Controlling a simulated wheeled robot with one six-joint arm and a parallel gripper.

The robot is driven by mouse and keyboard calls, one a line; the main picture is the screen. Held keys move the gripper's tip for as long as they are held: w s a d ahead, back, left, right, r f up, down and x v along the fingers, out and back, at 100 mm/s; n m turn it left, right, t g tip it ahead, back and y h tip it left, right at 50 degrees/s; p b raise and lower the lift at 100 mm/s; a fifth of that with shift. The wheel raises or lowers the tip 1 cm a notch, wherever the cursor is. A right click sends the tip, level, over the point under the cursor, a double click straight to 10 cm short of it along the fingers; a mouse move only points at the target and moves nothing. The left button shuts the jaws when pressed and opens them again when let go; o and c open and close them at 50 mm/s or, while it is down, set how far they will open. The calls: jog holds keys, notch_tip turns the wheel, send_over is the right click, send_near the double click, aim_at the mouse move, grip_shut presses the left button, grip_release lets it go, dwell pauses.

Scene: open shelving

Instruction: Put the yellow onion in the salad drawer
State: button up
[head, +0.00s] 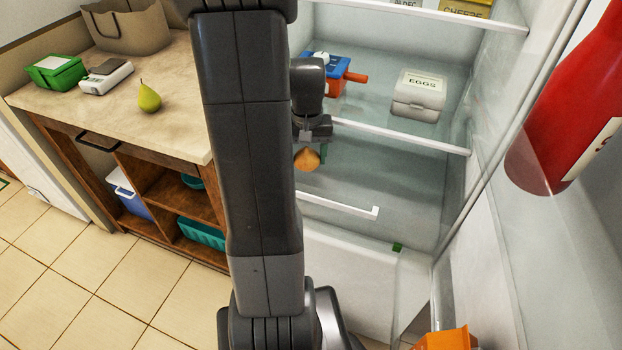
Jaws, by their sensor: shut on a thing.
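The yellow onion (307,160) is held between the fingers of my gripper (308,148), inside the open fridge. My gripper is shut on it, with the onion hanging below the fingers. They are near the front edge of a glass shelf, above the lower part of the fridge. A pale drawer-like front (350,268) at the fridge bottom looks like the salad drawer. Its inside and how far it is open cannot be made out, and my arm hides its left part.
A white egg box (419,92) and a blue and orange item (338,74) stand on the glass shelf. A red bottle (570,100) is in the door at right. A pear (149,97) and a green box (56,72) are on the counter.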

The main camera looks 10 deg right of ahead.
aim_at(307, 148)
notch_tip(307, 148, down, 8)
jog(key=shift+f+b, duration=0.15)
jog(key=shift+b, duration=0.3)
jog(key=shift+f, duration=0.2)
jog(key=o, duration=1.1)
jog(key=shift+c, duration=0.2)
jog(key=shift+r, duration=0.1)
notch_tip(307, 148, up, 12)
jog(key=shift+r+p, duration=0.15)
jog(key=shift+p, duration=0.65)
